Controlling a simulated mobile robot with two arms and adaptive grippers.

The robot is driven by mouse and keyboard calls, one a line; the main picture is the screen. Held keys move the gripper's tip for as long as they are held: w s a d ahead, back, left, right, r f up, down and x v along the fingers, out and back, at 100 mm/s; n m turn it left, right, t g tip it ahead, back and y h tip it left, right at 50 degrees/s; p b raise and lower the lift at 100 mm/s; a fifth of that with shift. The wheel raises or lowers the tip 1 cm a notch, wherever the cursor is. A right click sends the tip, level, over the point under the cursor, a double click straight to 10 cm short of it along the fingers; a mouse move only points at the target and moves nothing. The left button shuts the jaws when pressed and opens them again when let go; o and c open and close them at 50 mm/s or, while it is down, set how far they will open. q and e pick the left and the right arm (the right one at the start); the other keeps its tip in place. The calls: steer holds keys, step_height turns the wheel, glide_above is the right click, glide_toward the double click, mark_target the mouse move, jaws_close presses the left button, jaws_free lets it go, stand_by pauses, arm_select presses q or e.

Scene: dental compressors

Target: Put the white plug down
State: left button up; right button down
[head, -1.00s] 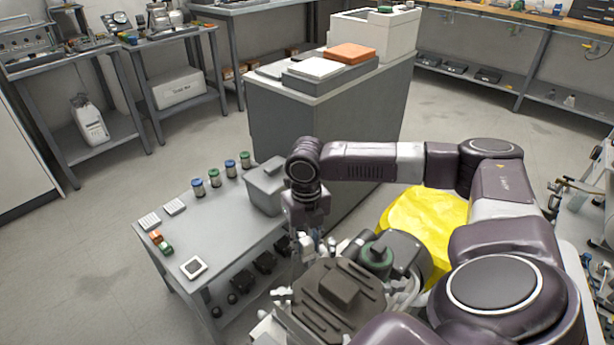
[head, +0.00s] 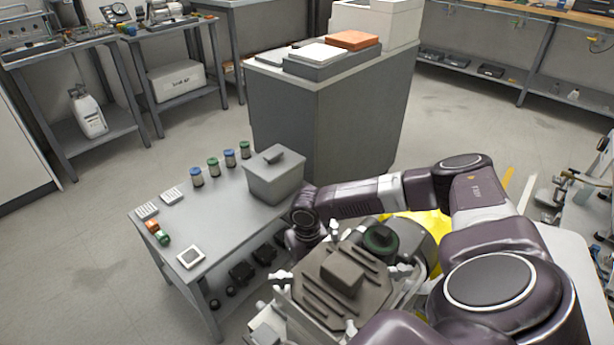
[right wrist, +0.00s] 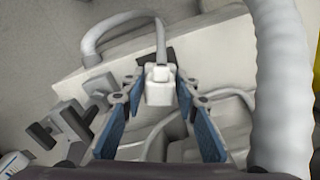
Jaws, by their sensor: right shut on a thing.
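The white plug (right wrist: 160,88) shows in the right wrist view with a white cord rising from its far end. My right gripper (right wrist: 157,98) is shut on it, with the blue-padded fingers on either side. Behind the plug is a pale machine surface (right wrist: 215,45) with white hoses and fittings. In the head view my right arm reaches down behind the compressor with the dark ribbed cover (head: 340,283); its fingers and the plug are hidden there. My left gripper is not in view.
A grey table (head: 235,225) stands left of the compressor, holding a lidded grey bin (head: 275,180), several small jars and a white square tile (head: 190,256). A grey cabinet (head: 335,120) stands behind. A thick ribbed hose (right wrist: 280,85) runs close to the right of my right gripper.

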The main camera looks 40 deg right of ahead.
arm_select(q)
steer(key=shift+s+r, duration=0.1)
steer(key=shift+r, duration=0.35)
arm_select(e)
steer(key=shift+f, duration=0.4)
steer(key=shift+f, duration=0.6)
steer(key=c, duration=1.5)
jaws_free()
steer(key=shift+r, duration=0.1)
steer(key=shift+r, duration=0.25)
step_height(320, 180, up, 12)
steer(key=p, duration=0.3)
steer(key=shift+f, duration=0.25)
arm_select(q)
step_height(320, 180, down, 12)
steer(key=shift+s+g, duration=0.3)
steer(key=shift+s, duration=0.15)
arm_select(e)
steer(key=shift+r, duration=0.55)
